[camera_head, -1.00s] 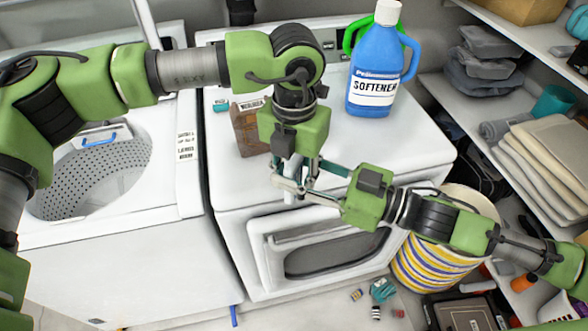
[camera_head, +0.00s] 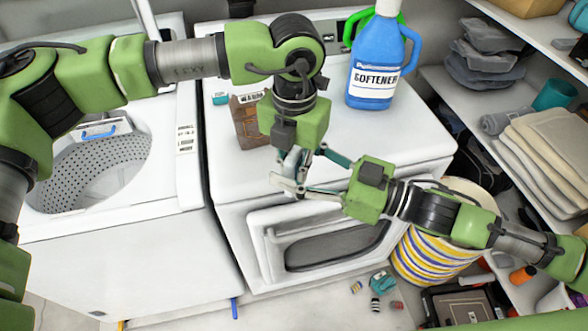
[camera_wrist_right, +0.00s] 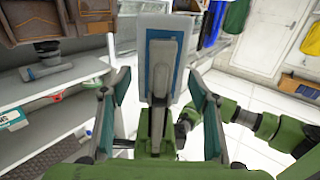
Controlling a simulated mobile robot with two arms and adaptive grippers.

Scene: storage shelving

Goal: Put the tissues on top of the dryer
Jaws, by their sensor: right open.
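The dryer (camera_head: 410,140) is the white machine in the middle, with a window in its front door. I cannot pick out the tissues for certain in the head view. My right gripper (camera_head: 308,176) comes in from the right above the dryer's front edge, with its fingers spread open. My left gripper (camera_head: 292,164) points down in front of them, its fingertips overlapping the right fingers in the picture. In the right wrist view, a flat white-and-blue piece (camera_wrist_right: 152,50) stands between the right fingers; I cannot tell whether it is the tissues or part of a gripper.
A brown box (camera_head: 247,125) and a blue softener bottle (camera_head: 375,65) stand on the dryer. An open washer (camera_head: 185,165) is at left. A striped bin (camera_head: 430,262) stands right of the dryer. Loaded shelves (camera_head: 435,85) line the right side.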

